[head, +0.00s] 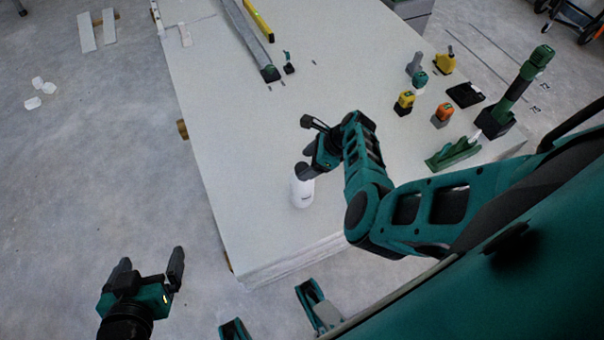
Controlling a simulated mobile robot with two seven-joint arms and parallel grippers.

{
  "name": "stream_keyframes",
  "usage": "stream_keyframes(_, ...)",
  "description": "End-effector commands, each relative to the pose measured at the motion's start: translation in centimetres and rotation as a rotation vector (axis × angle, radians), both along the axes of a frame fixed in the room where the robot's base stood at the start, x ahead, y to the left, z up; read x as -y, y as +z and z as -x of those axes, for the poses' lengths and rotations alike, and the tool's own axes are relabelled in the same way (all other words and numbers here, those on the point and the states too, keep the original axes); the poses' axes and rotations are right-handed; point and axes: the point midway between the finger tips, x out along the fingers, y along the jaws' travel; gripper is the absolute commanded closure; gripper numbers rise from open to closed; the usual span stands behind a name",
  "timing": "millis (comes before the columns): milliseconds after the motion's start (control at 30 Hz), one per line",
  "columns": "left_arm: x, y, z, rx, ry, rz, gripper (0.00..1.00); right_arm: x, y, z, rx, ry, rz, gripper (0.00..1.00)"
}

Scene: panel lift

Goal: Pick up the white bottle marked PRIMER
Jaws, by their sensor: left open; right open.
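A white bottle (302,192) stands upright on the pale panel stack (225,120), near its left front part. A small dark label shows on its side, too small to read. My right gripper (307,162) is open at the bottle's top, with one finger overlapping it in the view. I cannot tell whether it touches, and the bottle's top is partly hidden. My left gripper (150,264) is open and empty over the floor, left of the stack.
Several tools stand at the stack's right side, including a yellow-and-black one (404,103), an orange one (442,115), and a tall green-and-black tool (515,92). A long grey bar (250,42) and a yellow level (258,20) lie at the back. The stack's middle is clear.

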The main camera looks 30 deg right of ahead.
Motion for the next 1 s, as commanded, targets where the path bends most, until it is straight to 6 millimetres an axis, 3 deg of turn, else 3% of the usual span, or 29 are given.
stream_keyframes(267, 0.0, -0.4, -0.5, 0.012, -0.005, -0.001, 0.05, -0.4, -0.9, -0.2, 0.000, 0.001, 0.000, 0.28)
stream_keyframes(733, 0.0, -6.2, -0.2, 0.001, -0.004, -0.001, 0.05, -2.2, -4.7, -1.5, 0.002, 0.000, 0.000, 0.28)
stream_keyframes(1000, 0.0, -6.3, 0.0, -0.003, -0.004, -0.001, 0.05, -2.3, -4.5, -1.6, 0.001, -0.001, 0.001, 0.28)
